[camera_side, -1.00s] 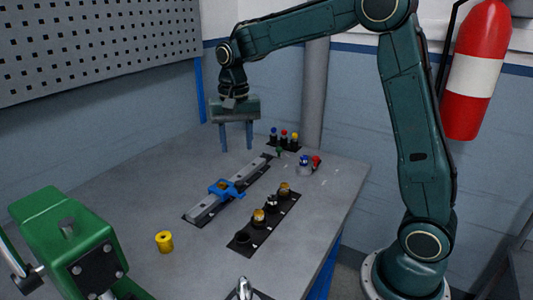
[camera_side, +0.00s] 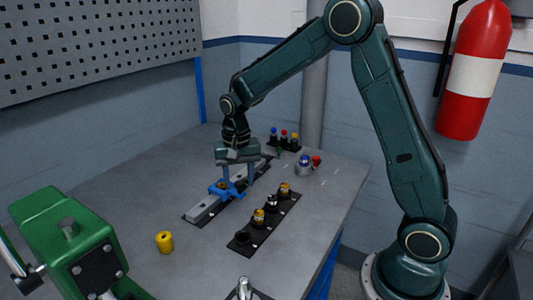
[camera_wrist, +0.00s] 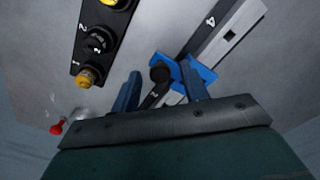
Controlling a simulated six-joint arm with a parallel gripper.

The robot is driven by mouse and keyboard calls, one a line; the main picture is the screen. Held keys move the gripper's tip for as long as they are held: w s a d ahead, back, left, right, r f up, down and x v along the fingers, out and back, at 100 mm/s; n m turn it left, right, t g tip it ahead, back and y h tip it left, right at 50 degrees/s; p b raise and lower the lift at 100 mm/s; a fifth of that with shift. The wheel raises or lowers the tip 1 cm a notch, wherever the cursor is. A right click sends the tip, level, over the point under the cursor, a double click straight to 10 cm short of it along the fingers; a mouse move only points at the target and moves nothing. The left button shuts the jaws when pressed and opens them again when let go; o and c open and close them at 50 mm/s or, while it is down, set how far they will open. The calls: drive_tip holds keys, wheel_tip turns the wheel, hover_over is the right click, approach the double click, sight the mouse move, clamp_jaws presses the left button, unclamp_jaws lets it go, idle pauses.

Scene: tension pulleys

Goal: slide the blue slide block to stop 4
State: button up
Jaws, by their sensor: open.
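The blue slide block (camera_side: 228,190) sits on a grey rail (camera_side: 203,209) that lies along a black strip on the table. In the wrist view the blue block (camera_wrist: 203,74) shows with a round black knob (camera_wrist: 160,72) beside it. A 4 is marked beside the rail beyond the block, and what looks like a 2 is on the near side. My gripper (camera_side: 238,182) is low over the block, its fingers apart. In the wrist view my gripper (camera_wrist: 161,72) has one finger on each side of the knob; contact is unclear.
A black strip with several pulley posts (camera_side: 259,217) runs parallel to the rail on the right. A yellow cylinder (camera_side: 164,241) and a green vise (camera_side: 70,240) stand in front. Small coloured knobs (camera_side: 284,138) and a red-topped part (camera_side: 316,161) are at the back.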

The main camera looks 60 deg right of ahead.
clamp_jaws()
drive_tip(key=shift+a, duration=4.35)
drive_tip(key=shift+c, duration=0.9)
unclamp_jaws()
drive_tip(key=shift+o, duration=0.9)
wheel_tip(320, 180, up, 14)
